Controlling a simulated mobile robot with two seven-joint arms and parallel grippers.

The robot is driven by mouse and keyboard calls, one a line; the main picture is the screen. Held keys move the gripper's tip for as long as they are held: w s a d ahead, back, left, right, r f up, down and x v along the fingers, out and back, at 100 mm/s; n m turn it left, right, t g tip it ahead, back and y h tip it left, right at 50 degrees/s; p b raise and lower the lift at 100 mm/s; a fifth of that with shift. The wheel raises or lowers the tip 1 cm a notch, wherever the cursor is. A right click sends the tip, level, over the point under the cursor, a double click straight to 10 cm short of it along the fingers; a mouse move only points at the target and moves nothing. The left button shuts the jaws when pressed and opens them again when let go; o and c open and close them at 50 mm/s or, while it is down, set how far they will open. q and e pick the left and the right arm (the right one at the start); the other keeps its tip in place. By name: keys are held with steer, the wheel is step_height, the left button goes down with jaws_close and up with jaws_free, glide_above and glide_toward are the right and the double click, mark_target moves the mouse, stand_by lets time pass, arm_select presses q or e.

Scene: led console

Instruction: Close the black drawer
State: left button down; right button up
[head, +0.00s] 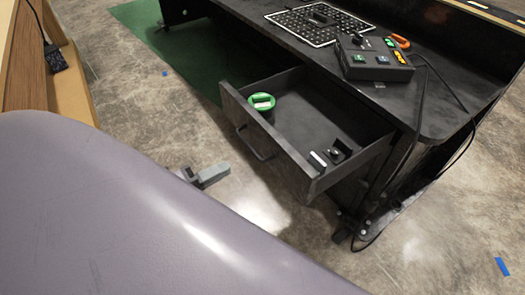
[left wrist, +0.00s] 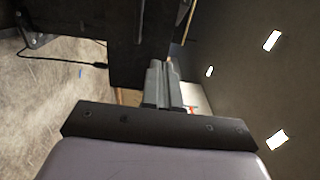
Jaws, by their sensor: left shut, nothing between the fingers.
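The black drawer (head: 308,118) is pulled out from under the black desk in the head view, its handle (head: 257,146) on the front panel. A green-and-white round item (head: 262,103) and small black-and-white parts (head: 328,156) lie inside. My left gripper (head: 212,175) is shut and empty, left of the drawer front and apart from it. Its shut fingers also show in the left wrist view (left wrist: 157,85), with a dark panel behind them that I cannot identify for sure. My purple-grey arm covers the lower left of the head view. My right gripper is not in view.
The black desk top (head: 440,95) carries a console box (head: 373,62) with coloured buttons, an orange item (head: 401,42) and a perforated board (head: 318,22). Cables hang at the desk's right side. A wooden furniture edge (head: 68,85) stands at the upper left. Floor before the drawer is clear.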

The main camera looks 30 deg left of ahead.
mark_target(273, 145)
arm_select(q)
steer(key=x, duration=1.1)
steer(key=shift+w, duration=0.2)
steer(key=shift+w+d, duration=0.2)
steer(key=shift+w, duration=0.2)
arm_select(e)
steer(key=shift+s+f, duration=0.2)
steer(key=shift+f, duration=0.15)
arm_select(q)
steer(key=shift+w+d, duration=0.1)
steer(key=shift+w, duration=0.05)
